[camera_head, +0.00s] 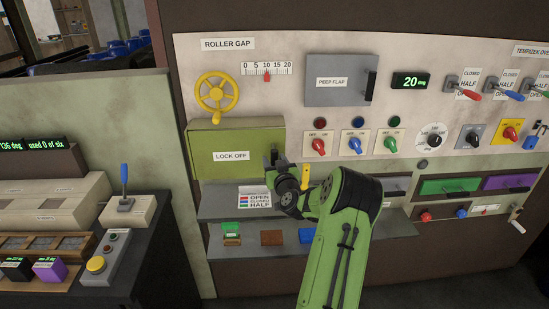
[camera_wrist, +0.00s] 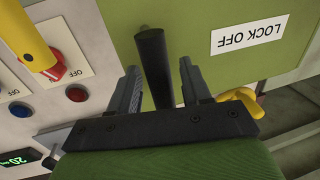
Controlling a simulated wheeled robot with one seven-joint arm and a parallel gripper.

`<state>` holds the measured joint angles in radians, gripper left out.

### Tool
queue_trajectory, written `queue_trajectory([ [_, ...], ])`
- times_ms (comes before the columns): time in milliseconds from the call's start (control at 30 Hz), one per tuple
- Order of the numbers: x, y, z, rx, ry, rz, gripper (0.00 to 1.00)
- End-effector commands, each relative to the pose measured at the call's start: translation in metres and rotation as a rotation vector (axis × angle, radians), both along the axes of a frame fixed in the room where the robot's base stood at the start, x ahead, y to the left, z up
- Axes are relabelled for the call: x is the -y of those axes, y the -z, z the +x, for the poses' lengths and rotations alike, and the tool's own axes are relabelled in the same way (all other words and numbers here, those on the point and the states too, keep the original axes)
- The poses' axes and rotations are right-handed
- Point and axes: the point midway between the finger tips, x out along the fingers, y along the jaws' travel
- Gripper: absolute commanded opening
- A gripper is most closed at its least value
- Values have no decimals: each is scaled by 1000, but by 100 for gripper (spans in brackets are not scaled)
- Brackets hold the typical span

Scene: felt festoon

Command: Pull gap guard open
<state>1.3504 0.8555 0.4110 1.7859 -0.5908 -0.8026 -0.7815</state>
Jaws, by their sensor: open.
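The gap guard looks to be the green panel (camera_head: 205,138) labelled LOCK OFF, below the yellow handwheel. It lies flat against the machine face and looks closed. In the wrist view the green panel (camera_wrist: 205,65) fills the top, with its label upside down. A black bar handle (camera_wrist: 152,55) stands out from it. My gripper (camera_head: 274,155) is at the panel's right end. In the wrist view my gripper (camera_wrist: 157,75) is open, with one finger on each side of the handle. A gap shows on both sides. The handle is hidden behind my gripper in the head view.
The yellow handwheel (camera_head: 217,93) is above the panel. A yellow rod (camera_head: 305,177) stands close right of my gripper, near a red knob (camera_head: 318,146). A grey shelf (camera_head: 215,203) lies below. A console with a blue-tipped lever (camera_head: 125,185) stands left.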

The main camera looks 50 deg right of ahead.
Motion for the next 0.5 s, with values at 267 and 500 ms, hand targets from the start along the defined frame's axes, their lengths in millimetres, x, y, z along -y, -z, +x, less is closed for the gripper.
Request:
queue_trajectory([
  [267,1,1,1,-1,0,0,42],
  [500,0,1,1,-1,0,-1,5],
])
